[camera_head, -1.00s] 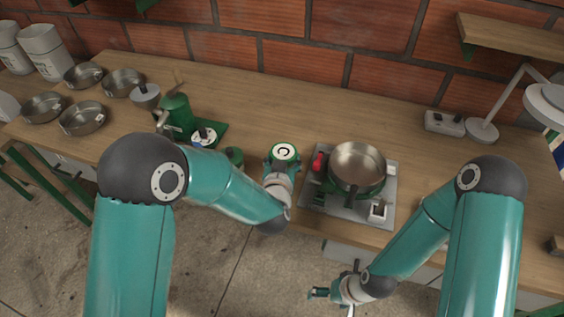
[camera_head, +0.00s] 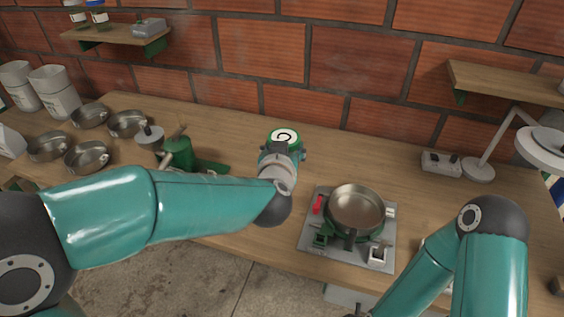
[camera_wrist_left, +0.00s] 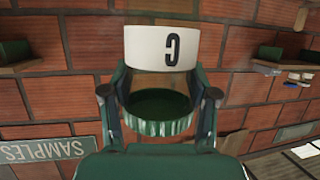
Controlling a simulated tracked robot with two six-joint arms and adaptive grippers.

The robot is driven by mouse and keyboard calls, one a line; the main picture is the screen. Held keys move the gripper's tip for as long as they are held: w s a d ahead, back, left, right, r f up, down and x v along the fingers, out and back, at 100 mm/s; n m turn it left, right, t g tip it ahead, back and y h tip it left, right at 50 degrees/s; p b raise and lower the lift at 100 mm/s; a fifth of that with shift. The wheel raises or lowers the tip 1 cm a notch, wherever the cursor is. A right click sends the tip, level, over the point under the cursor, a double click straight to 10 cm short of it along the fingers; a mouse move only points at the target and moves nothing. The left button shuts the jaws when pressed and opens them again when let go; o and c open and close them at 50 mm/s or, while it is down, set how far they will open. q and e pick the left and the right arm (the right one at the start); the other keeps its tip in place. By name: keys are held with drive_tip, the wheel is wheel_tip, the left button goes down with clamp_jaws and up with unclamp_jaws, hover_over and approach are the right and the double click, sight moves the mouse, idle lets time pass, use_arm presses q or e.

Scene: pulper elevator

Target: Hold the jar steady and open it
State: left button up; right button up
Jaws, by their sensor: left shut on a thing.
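The jar (camera_head: 284,137) shows from above in the head view, with a green rim and a white top bearing a dark ring mark.
A pan (camera_head: 356,208) sits on a burner plate (camera_head: 349,258) right of the jar. A green pot (camera_head: 179,154) and several metal bowls stand at the left. A lamp (camera_head: 480,169) stands at the right. The table's middle back is clear.

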use_arm(q)
drive_tip(key=shift+r, duration=0.5)
drive_tip(key=o, duration=0.7)
clamp_jaws()
drive_tip(key=shift+f, duration=0.1)
